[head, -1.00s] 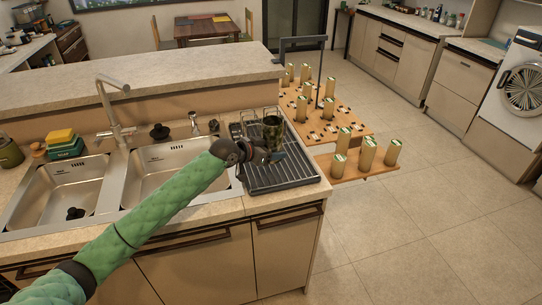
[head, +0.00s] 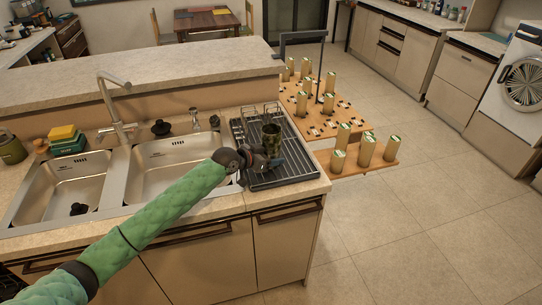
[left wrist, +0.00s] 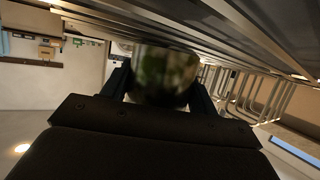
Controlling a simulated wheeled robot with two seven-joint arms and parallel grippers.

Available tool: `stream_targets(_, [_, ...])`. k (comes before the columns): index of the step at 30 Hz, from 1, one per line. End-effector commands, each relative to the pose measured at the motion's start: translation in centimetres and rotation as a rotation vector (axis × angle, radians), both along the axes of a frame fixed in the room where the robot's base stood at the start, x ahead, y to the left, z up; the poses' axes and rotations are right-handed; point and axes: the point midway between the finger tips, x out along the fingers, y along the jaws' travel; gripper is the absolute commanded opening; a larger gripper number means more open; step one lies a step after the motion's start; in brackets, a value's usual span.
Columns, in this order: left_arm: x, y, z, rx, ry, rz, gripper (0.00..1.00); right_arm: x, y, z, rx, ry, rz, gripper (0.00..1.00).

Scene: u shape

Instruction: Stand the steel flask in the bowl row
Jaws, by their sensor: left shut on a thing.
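The steel flask (head: 271,137) looks like a short, dark cylinder with mottled green on its surface. My left gripper (head: 270,152) is shut on it from the near left side and holds it roughly upright over the dark drying rack (head: 290,178). In the left wrist view the flask (left wrist: 165,75) sits between the two fingers (left wrist: 163,95), blurred, close to the rack's bars (left wrist: 235,40). I cannot tell whether its base touches the rack. The bowl row is not clearly distinguishable. My right gripper is not in view.
The sink basin (head: 165,165) and tap (head: 112,100) are left. A raised counter ledge (head: 140,75) runs behind. Wooden boards with several cylinders (head: 365,150) lie beyond right.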

Motion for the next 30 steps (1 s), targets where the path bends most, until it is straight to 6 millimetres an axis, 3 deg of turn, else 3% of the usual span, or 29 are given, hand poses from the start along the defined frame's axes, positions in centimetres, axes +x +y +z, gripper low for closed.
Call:
stream_targets(1, [0.0, 0.0, -0.1, -0.001, -0.001, 0.000, 0.22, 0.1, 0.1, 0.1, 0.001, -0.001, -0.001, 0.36])
stream_targets(2, [0.0, 0.0, -0.1, 0.000, 0.000, 0.000, 0.63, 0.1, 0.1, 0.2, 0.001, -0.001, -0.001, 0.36])
stream_targets(5, [0.0, 0.0, -0.1, 0.000, 0.000, 0.000, 0.81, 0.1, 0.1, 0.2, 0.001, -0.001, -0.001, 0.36])
stream_targets(17, [0.0, 0.0, 0.3, 0.000, 0.000, 0.000, 0.81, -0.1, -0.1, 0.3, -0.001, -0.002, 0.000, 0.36])
stream_targets(20, [-0.5, 0.6, 0.2, 0.000, 0.000, 0.000, 0.81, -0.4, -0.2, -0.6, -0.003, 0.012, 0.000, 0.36])
stream_targets(30, [-3.8, 4.5, 2.2, 0.001, -0.001, -0.001, 0.81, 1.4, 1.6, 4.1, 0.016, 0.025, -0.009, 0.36])
